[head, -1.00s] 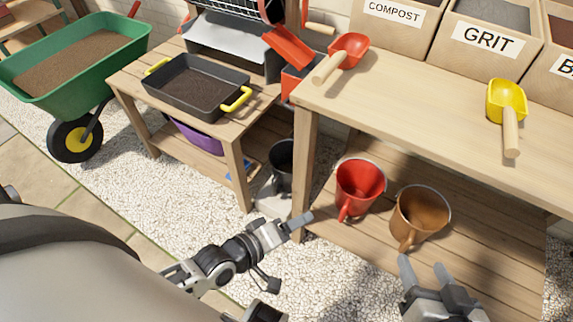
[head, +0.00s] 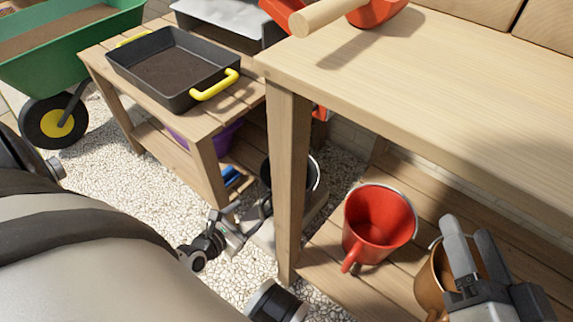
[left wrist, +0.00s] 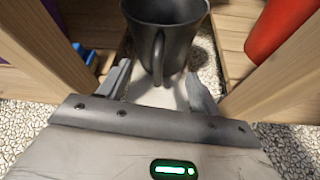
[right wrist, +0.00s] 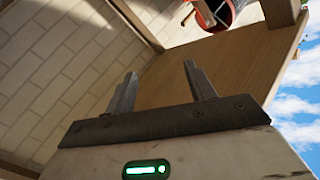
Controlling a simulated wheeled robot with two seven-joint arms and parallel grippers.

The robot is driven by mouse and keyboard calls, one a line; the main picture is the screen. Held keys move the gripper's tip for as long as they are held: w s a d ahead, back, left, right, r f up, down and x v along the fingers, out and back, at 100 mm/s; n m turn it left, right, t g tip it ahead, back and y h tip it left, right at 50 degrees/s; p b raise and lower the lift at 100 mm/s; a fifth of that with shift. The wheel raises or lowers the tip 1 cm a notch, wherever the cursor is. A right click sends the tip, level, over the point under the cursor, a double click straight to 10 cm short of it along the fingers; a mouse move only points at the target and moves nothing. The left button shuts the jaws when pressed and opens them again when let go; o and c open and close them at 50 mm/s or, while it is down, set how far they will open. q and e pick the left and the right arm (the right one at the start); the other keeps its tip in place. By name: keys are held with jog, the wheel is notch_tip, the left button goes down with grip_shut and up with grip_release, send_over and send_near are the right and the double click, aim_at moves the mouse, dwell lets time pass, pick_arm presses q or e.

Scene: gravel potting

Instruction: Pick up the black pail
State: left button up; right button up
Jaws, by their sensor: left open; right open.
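The black pail (head: 268,172) stands low between the two benches in the head view, partly hidden by a bench leg. In the left wrist view the pail (left wrist: 180,40) is upright straight ahead, its side handle (left wrist: 158,56) facing me. My left gripper (left wrist: 158,80) is open, its fingers apart on either side of the handle's lower end; I cannot tell whether they touch it. The left gripper is small and partly hidden in the head view (head: 258,210). My right gripper (head: 467,228) is open and empty, in front of the brown pail; the right wrist view shows its spread fingers (right wrist: 160,75).
A red pail (head: 378,228) and the brown pail (head: 434,278) stand on the right bench's lower shelf. The bench leg (head: 290,180) rises close beside the black pail. A black tray (head: 190,95) with yellow handles sits on the left bench. A green wheelbarrow (head: 75,50) is far left.

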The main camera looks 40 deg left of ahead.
aim_at(263, 201)
pick_arm(q)
jog(key=b+x, duration=0.1)
jog(key=x, duration=0.2)
jog(key=shift+w+f, duration=0.1)
jog(key=shift+f, duration=0.05)
jog(key=shift+x, duration=0.9)
jog(key=x, duration=0.1)
jog(key=b+x, duration=0.2)
jog(key=shift+w+a, duration=0.1)
jog(key=shift+w, duration=0.8)
grip_shut()
jog(key=shift+w+r, duration=0.1)
jog(key=shift+r, duration=0.2)
pick_arm(e)
notch_tip(263, 201, up, 6)
jog(key=w+n+t+y, duration=0.2)
jog(key=n+t, duration=0.1)
jog(key=n, duration=0.1)
jog(key=shift+w+d+r+n+t+y, duration=0.15)
jog(key=shift+d+n+t+y, duration=0.15)
jog(key=shift+d+t, duration=0.15)
